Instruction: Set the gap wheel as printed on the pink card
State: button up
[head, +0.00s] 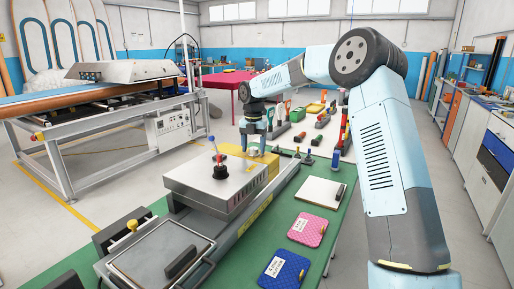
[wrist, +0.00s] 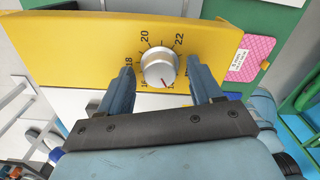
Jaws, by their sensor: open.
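The gap wheel (wrist: 160,68) is a round silver knob on a yellow panel (wrist: 80,45) with a printed dial around it. The marks 16, 18, 20 and 22 are readable in the wrist view. A red pointer line on the wheel points down toward my gripper, just right of the 16; the number there is partly hidden. My gripper (wrist: 161,72) is open, with one finger on each side of the wheel and a gap visible on both sides. In the head view my gripper (head: 253,147) is over the yellow housing (head: 265,167).
Several tools and small parts lie farther back on the bench.

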aim_at(253, 148)
jog(key=shift+r, duration=0.15)
notch_tip(253, 148, up, 13)
jog(key=shift+r, duration=0.2)
dwell(0.5)
jog(key=s+d+r+m+t, duration=0.1)
jog(key=s+d+r+m, duration=0.15)
jog(key=s+m, duration=0.4)
jog(key=s+d+r+m+t+h, duration=0.15)
jog(key=s+d+m, duration=0.25)
jog(key=s, duration=0.6)
jog(key=s+d+r+m, duration=0.3)
jog(key=s+m, duration=0.3)
jog(key=s, duration=0.2)
jog(key=s+d+f+m+t, duration=0.1)
jog(key=s+d+f+m, duration=0.2)
jog(key=s+m, duration=0.2)
jog(key=s+d+f+m+t+y, duration=0.1)
jog(key=s+d+f+m, duration=0.2)
jog(key=s, duration=0.7)
jog(key=s+d+f+m+t, duration=0.1)
jog(key=s+d+f+m, duration=0.2)
jog(key=s+m, duration=0.4)
jog(key=shift+s+d+m, duration=0.15)
jog(key=shift+d+m, duration=0.2)
